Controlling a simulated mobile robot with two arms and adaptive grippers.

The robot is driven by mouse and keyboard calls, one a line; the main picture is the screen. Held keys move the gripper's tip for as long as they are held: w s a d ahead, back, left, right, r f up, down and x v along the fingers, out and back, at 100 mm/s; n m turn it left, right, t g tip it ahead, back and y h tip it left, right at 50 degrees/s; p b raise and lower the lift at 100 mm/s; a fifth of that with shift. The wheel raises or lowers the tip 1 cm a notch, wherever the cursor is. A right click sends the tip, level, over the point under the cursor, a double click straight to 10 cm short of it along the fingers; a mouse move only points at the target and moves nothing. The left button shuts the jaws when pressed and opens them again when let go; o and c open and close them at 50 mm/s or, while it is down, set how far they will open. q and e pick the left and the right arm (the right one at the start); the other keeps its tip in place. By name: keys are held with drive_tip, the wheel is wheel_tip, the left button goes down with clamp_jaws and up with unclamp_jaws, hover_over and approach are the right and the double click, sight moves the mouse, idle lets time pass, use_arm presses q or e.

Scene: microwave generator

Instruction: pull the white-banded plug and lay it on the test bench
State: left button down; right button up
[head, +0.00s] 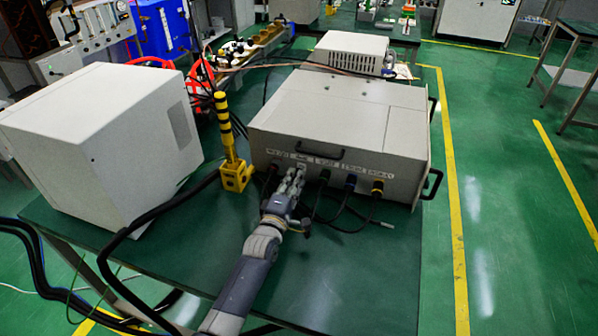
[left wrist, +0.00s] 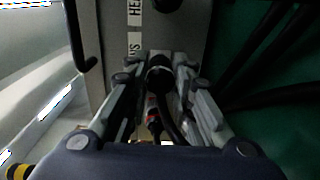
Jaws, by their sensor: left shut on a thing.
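The beige generator box (head: 345,115) stands on the green test bench (head: 350,285), its labelled front panel facing me. My left gripper (head: 294,178) is at that panel, between the red plug (head: 271,170) and the green plug (head: 323,176). In the left wrist view its fingers (left wrist: 160,82) are closed around a dark plug (left wrist: 159,72) with a black cable hanging from it. The fingers hide any white band, and I cannot tell how far the plug sits in its socket. My right gripper is out of view.
A blue plug (head: 350,182) and a yellow plug (head: 377,188) sit further right on the panel. A loose cable end (head: 387,224) lies on the bench. A yellow-black post (head: 232,150) and a white box (head: 100,140) stand left. The bench front is clear.

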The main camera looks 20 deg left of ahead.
use_arm(q)
drive_tip(key=shift+s+p, duration=1.15)
drive_tip(key=shift+s, duration=0.95)
drive_tip(key=shift+f, duration=0.25)
drive_tip(key=shift+f+b, duration=0.9)
drive_tip(key=c, duration=1.3)
unclamp_jaws()
drive_tip(key=shift+s, duration=0.1)
drive_tip(key=shift+s+f, duration=0.1)
drive_tip(key=shift+s, duration=0.15)
drive_tip(key=s, duration=1.1)
drive_tip(key=shift+s+a, duration=0.2)
drive_tip(key=shift+a, duration=0.05)
